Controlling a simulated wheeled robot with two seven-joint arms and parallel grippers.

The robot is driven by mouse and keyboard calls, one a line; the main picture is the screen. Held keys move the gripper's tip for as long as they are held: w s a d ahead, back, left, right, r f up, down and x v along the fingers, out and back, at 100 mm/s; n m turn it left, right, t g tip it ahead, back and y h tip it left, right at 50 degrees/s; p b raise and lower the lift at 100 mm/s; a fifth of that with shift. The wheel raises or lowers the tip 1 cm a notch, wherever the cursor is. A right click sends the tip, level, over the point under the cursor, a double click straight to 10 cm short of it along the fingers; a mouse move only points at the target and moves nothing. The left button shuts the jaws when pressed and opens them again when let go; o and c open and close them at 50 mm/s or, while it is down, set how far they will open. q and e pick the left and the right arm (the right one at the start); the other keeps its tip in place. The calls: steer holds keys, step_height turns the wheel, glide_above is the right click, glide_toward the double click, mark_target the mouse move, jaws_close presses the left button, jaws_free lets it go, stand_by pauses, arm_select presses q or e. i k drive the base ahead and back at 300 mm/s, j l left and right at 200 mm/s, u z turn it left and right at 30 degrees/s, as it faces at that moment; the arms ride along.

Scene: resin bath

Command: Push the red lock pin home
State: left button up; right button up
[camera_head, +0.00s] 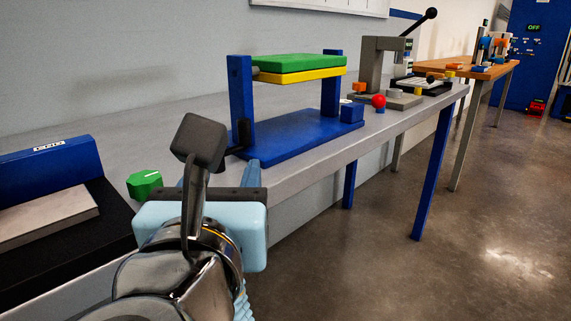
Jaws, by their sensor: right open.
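A red round knob (379,101), likely the head of the red lock pin, shows at the front of the grey bench fixture (370,68); its shaft cannot be made out. A dark block on my wrist hides part of the left finger. My left gripper is not in view.
The blue stand (290,138) with green and yellow plates (298,65) is on the grey bench (395,117), between my gripper and the fixture. A green knob (144,184) and a blue-black machine (50,163) are at left. Open floor (480,210) lies right.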

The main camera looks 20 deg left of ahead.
mark_target(378, 102)
steer(key=k+l, duration=0.3)
steer(key=k, duration=0.15)
steer(key=k+l, duration=0.25)
steer(key=k, duration=0.25)
